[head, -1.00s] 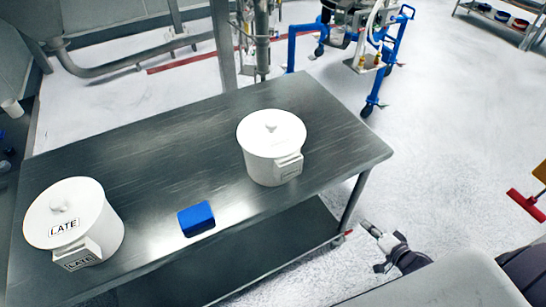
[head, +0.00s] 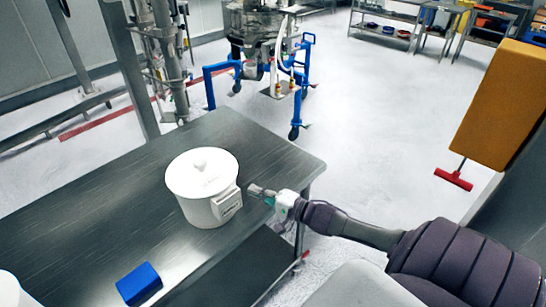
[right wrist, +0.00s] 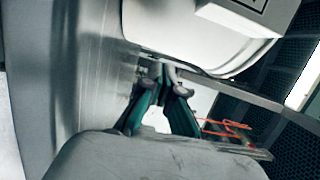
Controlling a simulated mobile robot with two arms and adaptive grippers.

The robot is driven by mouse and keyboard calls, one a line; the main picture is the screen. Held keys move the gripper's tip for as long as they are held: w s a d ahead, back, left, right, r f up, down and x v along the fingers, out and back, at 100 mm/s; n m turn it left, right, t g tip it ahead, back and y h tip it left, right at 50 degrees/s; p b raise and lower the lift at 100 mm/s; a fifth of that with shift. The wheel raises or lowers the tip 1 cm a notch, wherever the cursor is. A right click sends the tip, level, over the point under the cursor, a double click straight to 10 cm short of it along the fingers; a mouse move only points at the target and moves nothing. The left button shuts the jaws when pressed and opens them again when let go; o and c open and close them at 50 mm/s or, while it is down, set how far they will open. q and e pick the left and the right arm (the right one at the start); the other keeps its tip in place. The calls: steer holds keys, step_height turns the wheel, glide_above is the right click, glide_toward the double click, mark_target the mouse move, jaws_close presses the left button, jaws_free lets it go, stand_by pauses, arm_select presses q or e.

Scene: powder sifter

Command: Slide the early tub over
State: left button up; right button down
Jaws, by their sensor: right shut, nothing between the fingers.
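A white lidded tub (head: 200,200) with a knobbed lid and a box-like front handle stands upright on the metal table. Its label is too small to read. My right gripper (head: 256,191) is shut and empty, just right of the tub at handle height, close to the table's edge. Whether it touches the tub is unclear. In the right wrist view the closed fingers (right wrist: 163,78) are just below the white tub (right wrist: 170,22). My left gripper is out of view.
The metal table (head: 90,205) has bare room left of and behind the tub. A blue block (head: 139,284) lies near its front edge. Another white tub (head: 8,290) is cut off at the lower left corner. A blue-framed cart (head: 295,85) stands behind.

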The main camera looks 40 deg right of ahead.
steer(key=shift+w+a, duration=0.3)
steer(key=shift+a, duration=0.45)
steer(key=shift+w+a, duration=0.25)
steer(key=shift+a, duration=0.5)
